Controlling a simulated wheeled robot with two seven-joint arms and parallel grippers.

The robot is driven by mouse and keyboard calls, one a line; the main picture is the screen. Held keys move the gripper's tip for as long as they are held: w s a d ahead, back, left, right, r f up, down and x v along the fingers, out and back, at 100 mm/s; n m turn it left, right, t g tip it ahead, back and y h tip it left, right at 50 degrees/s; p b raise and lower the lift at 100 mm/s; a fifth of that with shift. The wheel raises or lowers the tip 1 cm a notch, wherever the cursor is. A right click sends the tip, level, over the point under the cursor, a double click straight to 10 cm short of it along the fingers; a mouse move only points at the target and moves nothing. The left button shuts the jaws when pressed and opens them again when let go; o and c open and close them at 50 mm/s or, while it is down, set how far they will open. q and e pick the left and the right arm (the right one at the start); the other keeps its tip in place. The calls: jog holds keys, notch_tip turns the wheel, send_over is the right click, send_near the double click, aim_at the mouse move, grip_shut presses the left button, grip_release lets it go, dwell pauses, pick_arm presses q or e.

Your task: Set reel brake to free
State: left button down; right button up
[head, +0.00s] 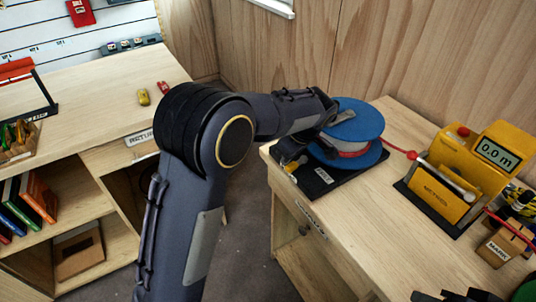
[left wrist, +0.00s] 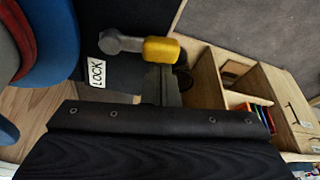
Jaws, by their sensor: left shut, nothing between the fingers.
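The reel (head: 353,130) has blue flanges and a white and red core. It stands on a dark base plate (head: 345,181) on the right-hand bench. The brake lever has a grey pivot and arm and a yellow knob (left wrist: 162,50); the knob also shows in the head view (head: 291,167). A white LOCK label (left wrist: 97,72) lies near the pivot, while the lever points right, away from the reel. My left gripper (left wrist: 160,74) is shut and empty, its fingertips right beside the knob; I cannot tell whether they touch.
A red line runs from the reel to a yellow meter (head: 463,172) reading 0.0 m. A wooden block labelled MARK (head: 501,247) stands to its right. The left bench (head: 95,90) holds small tools, with books below. Floor shows between the benches.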

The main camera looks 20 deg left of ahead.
pick_arm(q)
jog(key=shift+s+d+n+g, duration=0.3)
jog(key=shift+d+n, duration=0.1)
jog(key=shift+n, duration=0.5)
jog(key=shift+s+d+n+g, duration=0.2)
jog(key=shift+d+n+g, duration=0.1)
jog(key=shift+n, duration=0.6)
jog(key=shift+w+d+p, duration=0.2)
jog(key=shift+w+p, duration=0.5)
jog(key=shift+w, duration=0.1)
